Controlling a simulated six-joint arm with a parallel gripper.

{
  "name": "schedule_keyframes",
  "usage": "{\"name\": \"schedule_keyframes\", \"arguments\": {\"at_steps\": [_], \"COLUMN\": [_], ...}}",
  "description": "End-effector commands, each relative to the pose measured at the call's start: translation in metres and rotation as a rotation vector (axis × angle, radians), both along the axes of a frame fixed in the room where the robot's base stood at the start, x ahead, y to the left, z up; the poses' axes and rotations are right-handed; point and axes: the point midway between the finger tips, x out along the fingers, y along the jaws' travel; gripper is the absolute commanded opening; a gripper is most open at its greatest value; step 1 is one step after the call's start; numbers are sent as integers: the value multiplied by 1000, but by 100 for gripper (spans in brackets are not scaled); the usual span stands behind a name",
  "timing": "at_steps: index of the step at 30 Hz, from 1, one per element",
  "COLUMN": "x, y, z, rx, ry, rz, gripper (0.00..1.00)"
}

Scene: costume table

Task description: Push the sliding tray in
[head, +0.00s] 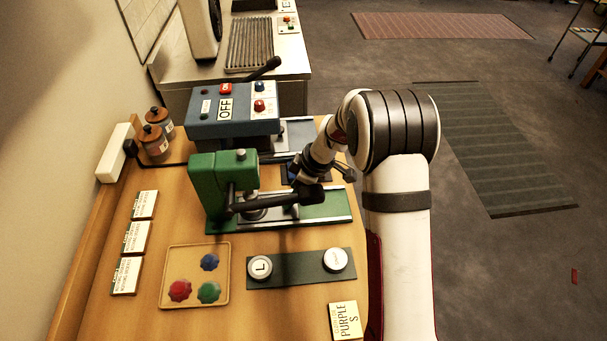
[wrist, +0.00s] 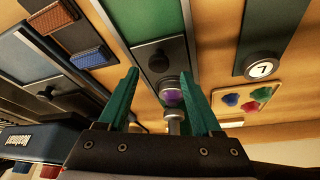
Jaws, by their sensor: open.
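The green press (head: 222,185) stands on a green base with metal rails. In the wrist view, a dark grey sliding tray (wrist: 150,50) with a black knob lies on the green base (wrist: 145,17). A round metal die with a purple top (wrist: 172,97) shows close to the tray's end. My gripper (wrist: 160,73) has two green fingers, spread apart with the knob and die showing between them. I see no contact with the tray. In the head view, my wrist and the press's black lever (head: 270,202) hide much of the tray.
A blue-grey machine (head: 232,112) with an OFF sign stands behind the press. In front are a wooden tray (head: 195,248) with coloured pieces and a dark strip (head: 300,272) with two round white pieces. Cards (head: 132,237) and lidded jars (head: 155,143) line the left.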

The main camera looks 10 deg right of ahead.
Motion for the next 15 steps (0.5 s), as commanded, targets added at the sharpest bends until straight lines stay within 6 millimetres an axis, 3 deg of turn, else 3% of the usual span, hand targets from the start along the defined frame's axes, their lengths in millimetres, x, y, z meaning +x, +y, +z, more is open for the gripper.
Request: {"name": "schedule_keyframes", "arguments": {"at_steps": [9,15], "x": [-9,-16], "y": [-26,-40], "z": [69,104], "rx": [-1,0], "ry": [-6,-3], "rz": [0,0], "gripper": [66,66]}}
